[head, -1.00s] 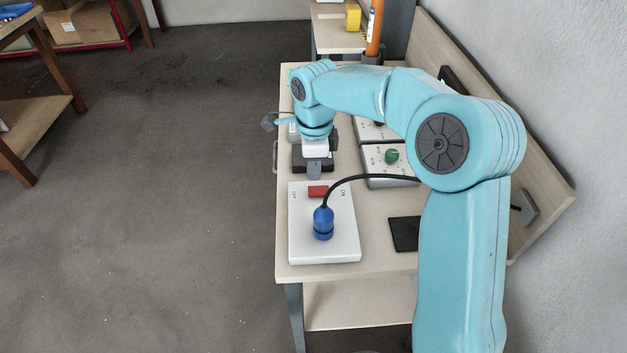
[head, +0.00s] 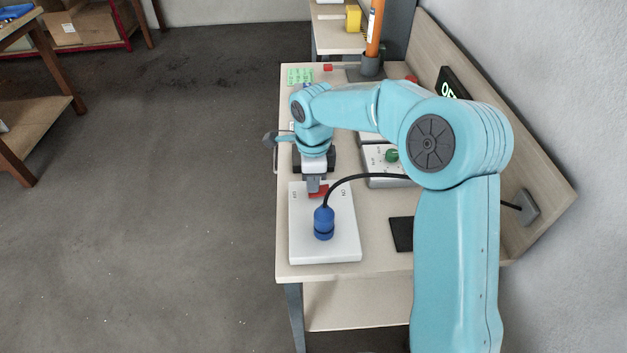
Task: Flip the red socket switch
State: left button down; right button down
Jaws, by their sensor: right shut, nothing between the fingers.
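The red switch (head: 320,191) sits on the upper part of a white socket box (head: 342,235) near the table's front-left. "OFF" is printed left of it and "ON" right. A blue plug (head: 323,222) with a black cable stands in the box just below the switch. My right gripper (head: 315,187) is shut and empty, pointing down. Its fingertips are at the switch's upper left side and hide part of it; I cannot tell whether they touch. The switch looks slightly slanted. My left gripper is not in view.
A grey box with a green knob (head: 392,156) stands behind to the right. A black flat pad (head: 402,234) lies right of the socket box. A dark display with green letters (head: 449,86) leans on the back board. An orange tube (head: 375,28) stands at the far end.

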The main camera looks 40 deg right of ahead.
jog(key=shift+s+f, duration=0.15)
jog(key=shift+f, duration=0.1)
jog(key=shift+s+d+r, duration=0.1)
jog(key=shift+s+d, duration=0.05)
jog(key=shift+d, duration=0.25)
jog(key=shift+s+d+r, duration=0.1)
jog(key=shift+s+d, duration=0.05)
jog(key=shift+d, duration=0.15)
jog(key=shift+r, duration=0.1)
